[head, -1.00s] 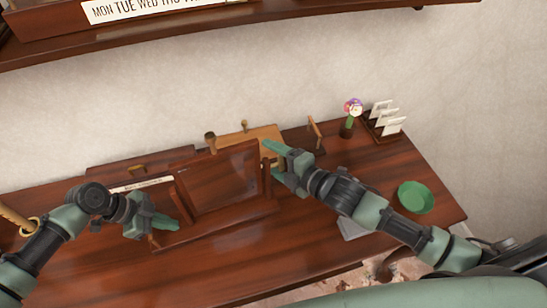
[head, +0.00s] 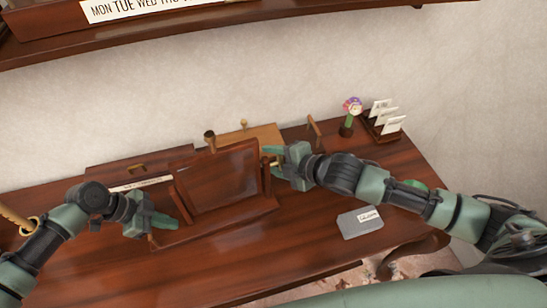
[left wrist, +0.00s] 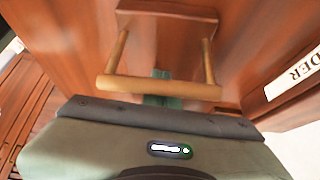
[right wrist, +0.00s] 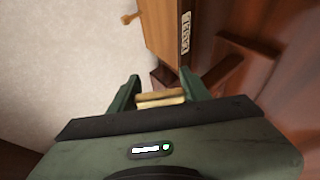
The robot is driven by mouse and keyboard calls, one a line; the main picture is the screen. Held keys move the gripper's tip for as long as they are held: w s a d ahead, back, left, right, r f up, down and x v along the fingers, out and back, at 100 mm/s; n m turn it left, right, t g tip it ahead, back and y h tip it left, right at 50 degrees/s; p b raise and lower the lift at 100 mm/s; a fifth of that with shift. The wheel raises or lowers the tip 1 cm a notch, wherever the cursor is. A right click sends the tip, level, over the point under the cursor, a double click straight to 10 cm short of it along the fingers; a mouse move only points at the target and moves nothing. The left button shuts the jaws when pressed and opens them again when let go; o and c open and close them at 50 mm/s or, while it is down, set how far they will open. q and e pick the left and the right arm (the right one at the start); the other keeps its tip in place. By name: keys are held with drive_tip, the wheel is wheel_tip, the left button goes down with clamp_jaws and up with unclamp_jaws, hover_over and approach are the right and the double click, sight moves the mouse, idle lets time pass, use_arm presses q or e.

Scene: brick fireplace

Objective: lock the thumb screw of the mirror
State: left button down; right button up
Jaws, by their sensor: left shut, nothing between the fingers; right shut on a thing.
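The mirror (head: 222,178) is a dark reddish-brown framed panel between two posts on a wooden base, standing on the desk. My right gripper (head: 270,162) is at its right post, shut on a brass-coloured thumb screw. In the right wrist view the thumb screw (right wrist: 160,98) shows between the green fingers of the right gripper (right wrist: 159,92). Its far side and inner end are hidden. My left gripper (head: 172,222) is shut and empty beside the lower left of the mirror's base. In the left wrist view its green fingertips (left wrist: 163,88) show behind a pale wooden bar.
A grey labelled box (head: 360,222) lies at the desk's front right. A flower (head: 352,108) and a card holder (head: 385,122) stand at the back right. A green bowl (head: 410,184) is mostly hidden by my right arm. A light wooden box (head: 258,135) is behind the mirror.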

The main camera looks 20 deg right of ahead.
drive_tip(key=shift+s+f+m+g+h, duration=0.15)
drive_tip(key=shift+m+g+h, duration=0.15)
drive_tip(key=shift+g, duration=0.6)
drive_tip(key=shift+f, duration=0.1)
drive_tip(key=shift+s+a, duration=0.1)
drive_tip(key=shift+s, duration=0.05)
drive_tip(key=o, duration=1.4)
drive_tip(key=shift+c, duration=0.2)
drive_tip(key=shift+f, duration=0.1)
